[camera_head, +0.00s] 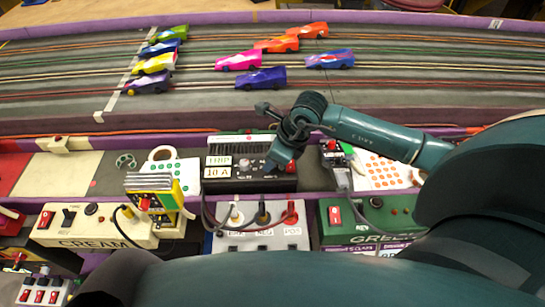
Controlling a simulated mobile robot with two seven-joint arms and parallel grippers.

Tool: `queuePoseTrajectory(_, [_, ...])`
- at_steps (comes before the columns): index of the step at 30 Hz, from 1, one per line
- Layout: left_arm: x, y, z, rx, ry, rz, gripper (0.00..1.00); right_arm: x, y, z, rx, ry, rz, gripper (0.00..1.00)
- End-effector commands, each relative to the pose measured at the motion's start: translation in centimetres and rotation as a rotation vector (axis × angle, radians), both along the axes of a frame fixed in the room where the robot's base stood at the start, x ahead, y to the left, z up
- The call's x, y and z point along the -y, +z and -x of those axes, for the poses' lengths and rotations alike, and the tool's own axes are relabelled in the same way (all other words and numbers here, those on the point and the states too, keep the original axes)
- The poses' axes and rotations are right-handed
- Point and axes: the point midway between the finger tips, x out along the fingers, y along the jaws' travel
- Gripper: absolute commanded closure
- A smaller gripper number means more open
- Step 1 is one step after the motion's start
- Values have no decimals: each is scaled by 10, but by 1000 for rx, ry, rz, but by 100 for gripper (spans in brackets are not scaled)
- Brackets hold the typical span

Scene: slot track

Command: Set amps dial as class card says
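A black power box (222,150) stands behind the track's near edge, with a grille on top. No card that I can read as the class card shows. My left gripper is not in view.
A cream box (85,230) marked CREAM stands at left, and a green box (372,225) at right. A grey box with cable plugs (262,239) is in front. Cards with green dots (187,170) and orange dots (385,174) flank the power box. Several cars sit on the track.

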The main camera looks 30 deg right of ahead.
Motion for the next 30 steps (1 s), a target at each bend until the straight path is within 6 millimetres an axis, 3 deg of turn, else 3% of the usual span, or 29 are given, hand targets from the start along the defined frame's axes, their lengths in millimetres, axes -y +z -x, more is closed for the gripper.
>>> queuePoseTrajectory(7, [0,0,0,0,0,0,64,0,0,0,-1,0,1,56])
queuePoseTrajectory(17, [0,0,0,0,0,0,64,2,6,1,1,1,0,56])
queuePoseTrajectory(30, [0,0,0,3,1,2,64,25,86,26,4,0,3,56])
